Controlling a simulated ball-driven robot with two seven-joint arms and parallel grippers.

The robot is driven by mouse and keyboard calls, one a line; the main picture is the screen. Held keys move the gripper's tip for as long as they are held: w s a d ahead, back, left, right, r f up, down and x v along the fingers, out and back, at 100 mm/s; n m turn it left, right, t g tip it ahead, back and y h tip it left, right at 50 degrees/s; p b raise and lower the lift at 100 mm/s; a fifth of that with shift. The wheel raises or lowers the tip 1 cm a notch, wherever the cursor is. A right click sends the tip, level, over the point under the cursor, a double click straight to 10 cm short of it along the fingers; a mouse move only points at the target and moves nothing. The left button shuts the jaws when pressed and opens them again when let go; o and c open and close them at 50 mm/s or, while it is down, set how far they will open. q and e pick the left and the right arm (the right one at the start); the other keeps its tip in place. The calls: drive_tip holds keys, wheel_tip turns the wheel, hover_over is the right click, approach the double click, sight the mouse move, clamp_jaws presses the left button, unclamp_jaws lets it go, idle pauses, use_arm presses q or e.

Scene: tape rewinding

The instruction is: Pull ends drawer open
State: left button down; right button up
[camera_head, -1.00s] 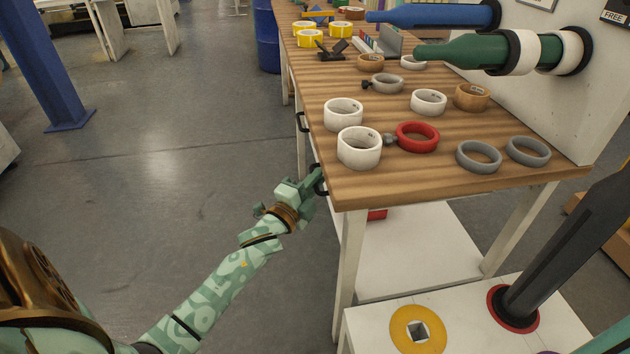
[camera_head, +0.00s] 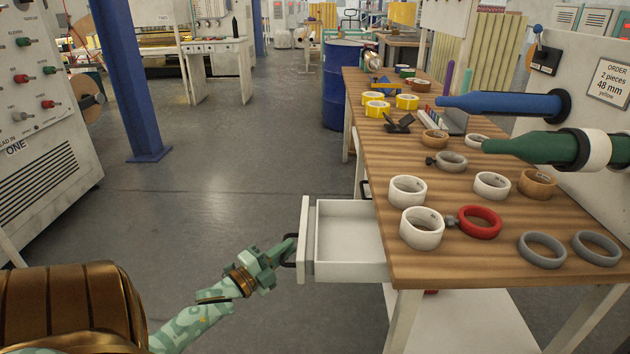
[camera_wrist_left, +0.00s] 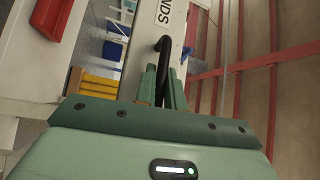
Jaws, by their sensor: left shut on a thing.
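The ends drawer (camera_head: 350,220) stands pulled out from the left side of the wooden workbench, and its white inside looks empty. Its white front panel (camera_head: 305,235) carries a dark bar handle (camera_head: 290,252). My left gripper (camera_head: 287,251) is shut on this handle. In the left wrist view, the green fingers (camera_wrist_left: 163,88) close around the black handle (camera_wrist_left: 164,60), and part of a label reading "NDS" (camera_wrist_left: 165,14) shows on the panel. My right gripper is not in view.
The bench top (camera_head: 465,258) holds several tape rolls, among them a red ring (camera_head: 479,222) and white rolls (camera_head: 422,228). A second handle (camera_head: 365,190) sits farther along the bench side. The floor (camera_head: 200,205) left of the drawer is clear.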

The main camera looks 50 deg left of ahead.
use_arm(q)
drive_tip(key=shift+s+a+f, duration=0.1)
drive_tip(key=shift+s+a, duration=1.35)
drive_tip(key=shift+s, duration=0.3)
drive_tip(key=c, duration=1.5)
unclamp_jaws()
